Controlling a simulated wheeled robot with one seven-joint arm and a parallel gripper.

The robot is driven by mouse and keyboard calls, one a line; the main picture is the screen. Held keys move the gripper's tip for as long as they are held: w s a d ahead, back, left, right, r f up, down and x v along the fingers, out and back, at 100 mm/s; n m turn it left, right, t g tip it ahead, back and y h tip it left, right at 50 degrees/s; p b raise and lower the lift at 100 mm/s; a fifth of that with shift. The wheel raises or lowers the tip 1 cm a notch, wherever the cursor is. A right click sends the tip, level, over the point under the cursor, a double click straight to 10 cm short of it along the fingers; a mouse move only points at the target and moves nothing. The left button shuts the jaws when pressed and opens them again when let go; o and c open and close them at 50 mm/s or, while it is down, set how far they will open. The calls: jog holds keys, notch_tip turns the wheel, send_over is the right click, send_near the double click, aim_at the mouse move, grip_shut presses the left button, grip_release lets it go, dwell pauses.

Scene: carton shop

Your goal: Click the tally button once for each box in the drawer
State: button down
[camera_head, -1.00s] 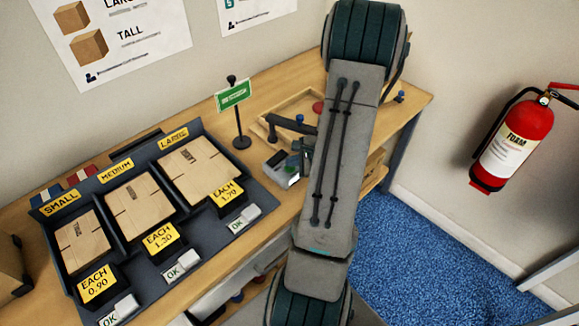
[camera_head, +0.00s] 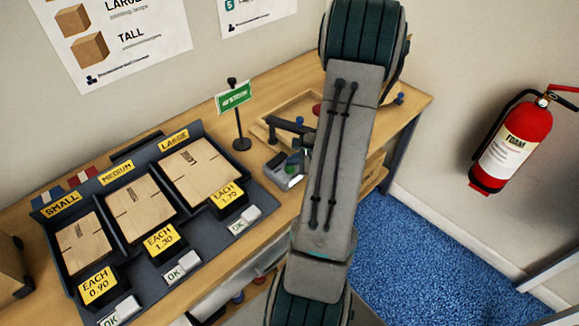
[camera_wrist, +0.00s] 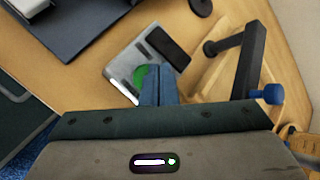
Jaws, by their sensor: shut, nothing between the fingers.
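The tally counter (camera_wrist: 125,72) is a pale grey box with a dark display and a round green button (camera_wrist: 140,76). In the head view the counter (camera_head: 288,180) stands on the bench, partly hidden by my arm. My gripper (camera_wrist: 158,80) is shut and empty, its blue fingertips over the counter's edge, right beside the green button in the wrist view. I cannot tell whether they touch it. The drawer and any boxes in it cannot be made out; a wooden part (camera_head: 376,164) under the bench's right end is mostly hidden by my arm.
A dark rack (camera_head: 100,222) with small, medium and large flat cartons fills the bench's left. A green sign (camera_head: 233,97) on a stand is behind the counter. A wooden tray (camera_head: 262,126) and a dark bar (camera_wrist: 250,60) lie close to my gripper. A fire extinguisher (camera_head: 510,145) hangs right.

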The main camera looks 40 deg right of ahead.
aim_at(293, 169)
jog(key=shift+r, duration=0.1)
jog(key=shift+r+p, duration=1.5)
jog(key=shift+r, duration=0.95)
jog(key=a+r+n+g+y, duration=0.1)
jog(key=a+r+n, duration=0.3)
jog(key=a, duration=0.3)
jog(key=s+a+r+n+g+y, duration=0.1)
jog(key=a+r+n+g, duration=0.1)
jog(key=a+r+n, duration=0.3)
jog(key=a+r+n+g+y, duration=0.1)
jog(key=a+r+n, duration=0.15)
jog(key=a, duration=0.55)
jog(key=s+a+r+n+g+h, duration=0.1)
jog(key=s+a+r+n+h, duration=0.1)
jog(key=s+n, duration=0.4)
jog(key=s+a+r+n+h, duration=0.3)
jog(key=s+a+r+n, duration=0.2)
jog(key=n, duration=0.1)
jog(key=shift+s+g+h, duration=0.3)
jog(key=shift+s+g, duration=0.1)
